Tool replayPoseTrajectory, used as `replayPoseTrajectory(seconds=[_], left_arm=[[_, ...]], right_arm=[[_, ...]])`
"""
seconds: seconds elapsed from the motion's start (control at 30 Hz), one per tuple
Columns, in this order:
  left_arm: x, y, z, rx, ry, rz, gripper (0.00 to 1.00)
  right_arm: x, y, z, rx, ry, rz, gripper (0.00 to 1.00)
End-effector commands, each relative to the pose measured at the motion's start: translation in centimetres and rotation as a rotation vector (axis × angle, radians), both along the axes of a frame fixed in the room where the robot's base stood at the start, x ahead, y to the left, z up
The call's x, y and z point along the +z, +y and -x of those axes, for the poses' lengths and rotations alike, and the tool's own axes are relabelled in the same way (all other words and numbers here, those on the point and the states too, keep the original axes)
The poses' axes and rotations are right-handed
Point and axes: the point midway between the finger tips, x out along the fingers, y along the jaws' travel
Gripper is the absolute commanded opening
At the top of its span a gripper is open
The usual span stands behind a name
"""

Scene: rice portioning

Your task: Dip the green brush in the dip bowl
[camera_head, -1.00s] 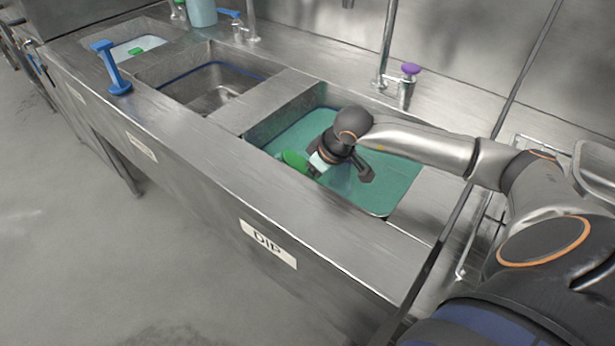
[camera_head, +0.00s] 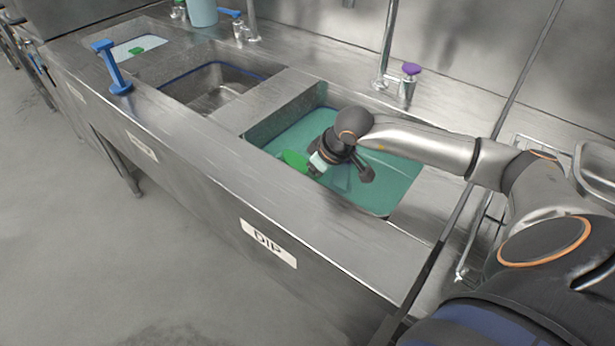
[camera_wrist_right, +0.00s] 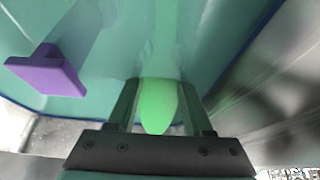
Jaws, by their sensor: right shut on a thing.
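The dip bowl (camera_head: 401,178) is a sunken steel basin of teal liquid, with a "DIP" label on the counter front below it. My right gripper (camera_head: 318,163) is low inside the basin, near its left front side. It is shut on the green brush (camera_head: 293,159), whose green part sits close to the liquid. In the right wrist view the green brush (camera_wrist_right: 157,104) lies between the two fingers of the right gripper (camera_wrist_right: 160,103), with teal around it. Whether its tip is under the liquid is hard to tell. My left gripper is not in view.
An empty steel basin (camera_head: 232,92) lies left of the dip bowl.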

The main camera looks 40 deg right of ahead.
Motion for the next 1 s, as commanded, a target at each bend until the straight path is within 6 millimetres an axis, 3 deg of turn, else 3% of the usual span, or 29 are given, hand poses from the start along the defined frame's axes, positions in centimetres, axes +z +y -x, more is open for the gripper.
replayPoseTrajectory(seconds=[0.47,1.0], left_arm=[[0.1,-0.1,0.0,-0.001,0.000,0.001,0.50],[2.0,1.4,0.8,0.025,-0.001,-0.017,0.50]], right_arm=[[0.2,0.0,0.0,0.000,-0.002,-0.001,0.00],[5.6,0.0,0.0,0.000,-0.001,0.000,0.00]])
